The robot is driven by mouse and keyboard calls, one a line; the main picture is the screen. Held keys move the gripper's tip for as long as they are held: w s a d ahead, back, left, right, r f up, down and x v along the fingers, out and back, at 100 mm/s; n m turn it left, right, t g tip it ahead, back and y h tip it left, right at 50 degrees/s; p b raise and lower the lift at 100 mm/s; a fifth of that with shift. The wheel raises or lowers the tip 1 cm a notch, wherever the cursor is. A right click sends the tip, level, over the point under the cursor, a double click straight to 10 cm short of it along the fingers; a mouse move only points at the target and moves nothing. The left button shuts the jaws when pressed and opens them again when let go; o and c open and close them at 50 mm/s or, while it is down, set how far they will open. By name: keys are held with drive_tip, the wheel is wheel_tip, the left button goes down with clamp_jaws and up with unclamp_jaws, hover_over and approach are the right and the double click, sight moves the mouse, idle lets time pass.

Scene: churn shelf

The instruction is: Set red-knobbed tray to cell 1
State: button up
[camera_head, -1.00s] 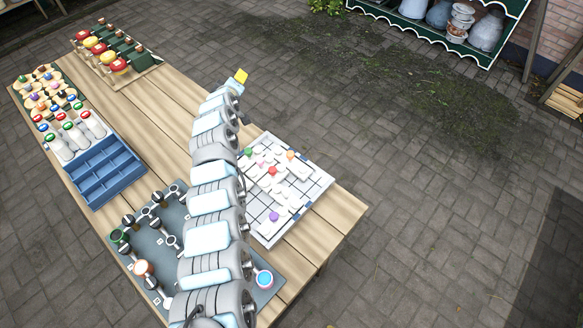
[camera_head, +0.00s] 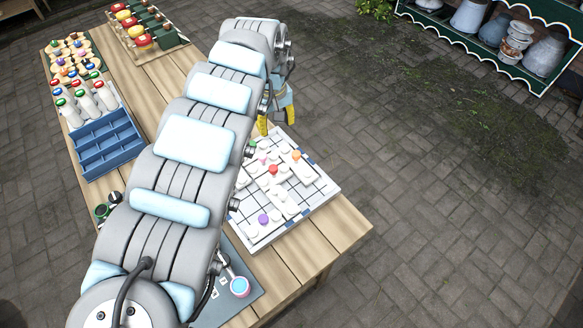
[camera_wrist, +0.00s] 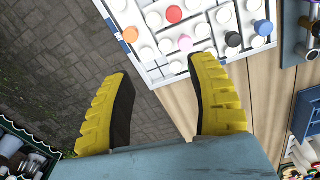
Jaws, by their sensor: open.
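A white gridded board (camera_head: 318,199) lies on the wooden table with several white knobbed pieces on it. The red-knobbed tray (camera_head: 272,170) sits among them toward the board's far part, and its red knob (camera_wrist: 173,14) shows at the top of the wrist view. Nearby are orange (camera_head: 296,154) and pink (camera_head: 262,160) knobs. My gripper (camera_head: 276,119) is open and empty near the board's far edge, and its yellow fingers (camera_wrist: 160,70) are spread wide in the wrist view, apart from the red knob. I cannot read which cell is number 1.
A purple knob (camera_head: 263,218) stands on the board's near part. A blue divided box (camera_head: 108,143) and bottles with coloured caps (camera_head: 86,104) stand at left. A dark mat (camera_head: 238,307) with a blue-topped cup (camera_head: 239,287) lies at the near edge.

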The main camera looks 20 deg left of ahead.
drive_tip(key=s+g, duration=0.1)
drive_tip(key=s, duration=0.1)
drive_tip(key=b, duration=0.1)
approach(273, 168)
wheel_tip(273, 168, down, 10)
drive_tip(key=shift+f, duration=0.1)
idle(0.6)
clamp_jaws()
drive_tip(key=shift+s, duration=0.1)
